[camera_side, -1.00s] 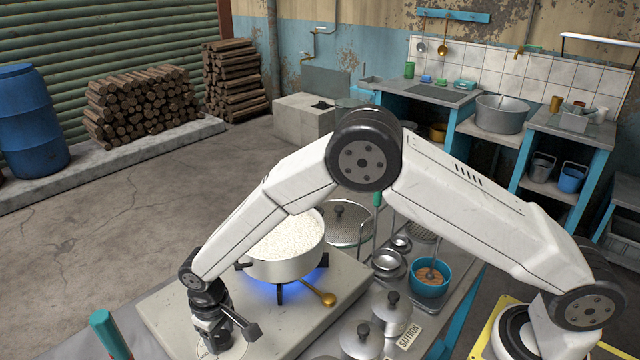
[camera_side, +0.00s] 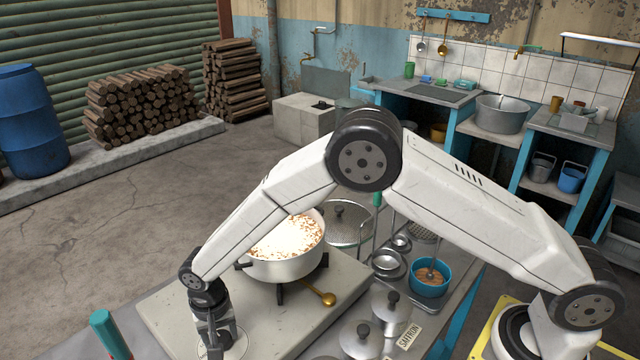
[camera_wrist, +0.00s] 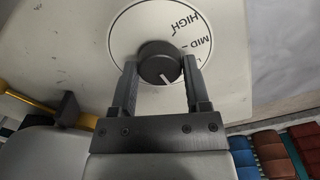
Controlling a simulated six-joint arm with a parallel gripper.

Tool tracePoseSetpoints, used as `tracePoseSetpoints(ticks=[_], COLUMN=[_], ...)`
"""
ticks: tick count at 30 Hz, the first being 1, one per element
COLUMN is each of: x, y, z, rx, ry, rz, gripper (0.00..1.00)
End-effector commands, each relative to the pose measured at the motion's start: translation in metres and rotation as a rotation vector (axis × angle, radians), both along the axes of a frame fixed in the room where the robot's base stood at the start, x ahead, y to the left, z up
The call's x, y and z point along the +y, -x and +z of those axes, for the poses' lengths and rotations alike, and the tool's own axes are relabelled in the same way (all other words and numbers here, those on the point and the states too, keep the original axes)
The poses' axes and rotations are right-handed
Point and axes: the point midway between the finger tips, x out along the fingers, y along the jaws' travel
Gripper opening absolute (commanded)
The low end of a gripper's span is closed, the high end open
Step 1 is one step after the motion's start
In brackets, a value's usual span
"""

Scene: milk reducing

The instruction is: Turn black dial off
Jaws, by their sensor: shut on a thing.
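The round black dial (camera_wrist: 158,62) sits on a white disc marked HIGH and MID, with a further label partly hidden by a finger. Its white pointer line aims down and slightly right in the wrist view, away from HIGH and MID. My gripper (camera_wrist: 160,68) is shut on the dial, one finger on each side. In the side view my gripper (camera_side: 211,343) points down at the front left of the stove (camera_side: 165,310), and it hides the dial. The pot (camera_side: 285,266) stands on the burner, holding white milk with orange-brown flecks; no flame shows under it.
Lidded metal containers (camera_side: 360,340), small bowls and a blue bowl (camera_side: 431,278) stand to the right. A teal handle (camera_side: 108,334) is at the front left. Colored blocks (camera_wrist: 272,154) line the wrist view's lower right.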

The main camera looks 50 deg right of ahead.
Motion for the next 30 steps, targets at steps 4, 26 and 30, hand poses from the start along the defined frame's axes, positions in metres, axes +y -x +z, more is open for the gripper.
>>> tracePoseSetpoints(ticks=[4, 26, 30], x=[0.0003, 0.0001, 0.0003], y=[-0.0007, -0.0003, -0.0004], z=[0.0011, 0.0008, 0.0059], rx=[-0.001, 0.0, -0.001], ry=[-0.001, -0.001, -0.001], rz=[-0.013, -0.01, -0.01], gripper=[0.02, 0.96, 0.96])
